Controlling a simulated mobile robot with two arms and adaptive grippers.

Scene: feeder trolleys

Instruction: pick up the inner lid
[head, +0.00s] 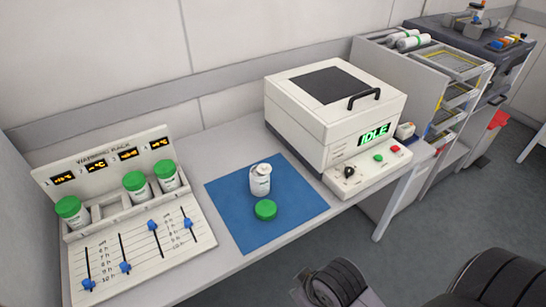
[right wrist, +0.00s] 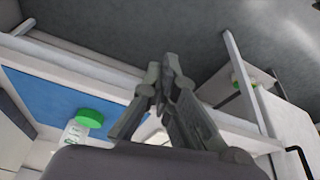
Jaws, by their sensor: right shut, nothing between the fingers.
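A white labelled bottle (head: 260,182) stands upright on a blue mat (head: 225,205). A white piece (head: 260,168) tops it and looks like the inner lid, though it is too small to tell its exact shape. A green lid (head: 265,210) lies on the mat in front of the bottle. In the right wrist view the green lid (right wrist: 90,117) and part of the bottle (right wrist: 73,135) show at lower left. My right gripper (right wrist: 162,80) is shut and empty, apart from both. My left gripper is in neither view.
A warming rack (head: 110,160) with several green-capped bottles stands left on the table. A white machine (head: 325,120) reading IDLE stands behind and right of the mat. A shelf trolley (head: 425,75) is further right.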

